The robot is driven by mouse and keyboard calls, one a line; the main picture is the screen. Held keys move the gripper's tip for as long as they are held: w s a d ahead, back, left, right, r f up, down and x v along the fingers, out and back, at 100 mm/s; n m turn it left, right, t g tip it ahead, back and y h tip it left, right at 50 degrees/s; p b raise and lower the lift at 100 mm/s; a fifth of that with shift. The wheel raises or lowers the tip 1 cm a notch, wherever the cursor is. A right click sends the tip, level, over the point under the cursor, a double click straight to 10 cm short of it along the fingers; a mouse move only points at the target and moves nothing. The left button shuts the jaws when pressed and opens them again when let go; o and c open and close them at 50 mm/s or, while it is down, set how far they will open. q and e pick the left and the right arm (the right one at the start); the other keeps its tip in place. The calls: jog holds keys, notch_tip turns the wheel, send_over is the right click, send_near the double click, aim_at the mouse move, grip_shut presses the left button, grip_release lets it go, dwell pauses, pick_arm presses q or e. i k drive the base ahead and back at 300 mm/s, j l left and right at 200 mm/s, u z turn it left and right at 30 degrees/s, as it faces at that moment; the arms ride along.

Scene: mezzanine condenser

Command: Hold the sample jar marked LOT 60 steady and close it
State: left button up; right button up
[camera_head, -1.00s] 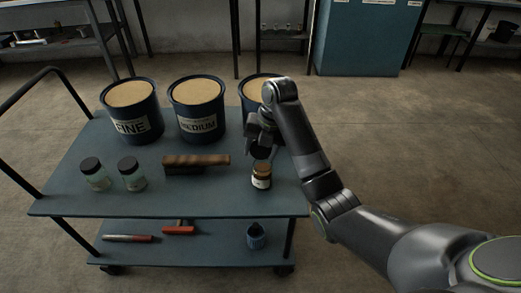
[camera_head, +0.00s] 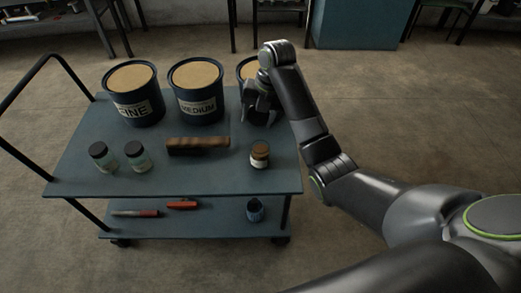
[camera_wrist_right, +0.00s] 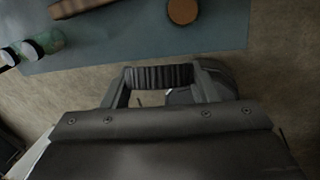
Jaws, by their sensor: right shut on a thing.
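A small jar (camera_head: 260,156) with a brown round top and a pale label stands upright near the cart's right front corner. The label is too small to read. In the right wrist view its brown top (camera_wrist_right: 182,12) shows at the upper edge. My right gripper (camera_head: 260,118) hangs behind and above this jar, apart from it. In the wrist view the gripper (camera_wrist_right: 160,92) is shut on a black ribbed piece (camera_wrist_right: 160,76) that looks like a lid. My left gripper is out of view.
On the cart top (camera_head: 215,178) stand two black-lidded jars (camera_head: 103,157), a wooden brush (camera_head: 198,145) and three tubs, including the MEDIUM tub (camera_head: 196,92). The right tub (camera_head: 250,68) is partly behind my right gripper. The front centre is clear. Tools and a blue bottle (camera_head: 254,210) are below.

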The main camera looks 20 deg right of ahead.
aim_at(261, 153)
jog(key=u, duration=0.4)
jog(key=l+u, duration=0.35)
jog(key=k+l+u, duration=0.1)
jog(key=l+u, duration=0.2)
jog(key=l, duration=0.25)
jog(key=k+l+u, duration=0.1)
jog(key=l+u, duration=0.25)
jog(key=k+l+u, duration=0.2)
jog(key=l+u, duration=0.15)
jog(key=l, duration=0.15)
jog(key=k+l, duration=0.2)
jog(key=l, duration=0.15)
jog(key=k+l, duration=0.15)
jog(key=l, duration=0.25)
jog(key=k+l, duration=0.2)
jog(key=l, duration=0.15)
jog(key=k+l+u, duration=0.1)
jog(key=l, duration=0.3)
jog(key=k+l, duration=0.25)
jog(key=l, duration=0.1)
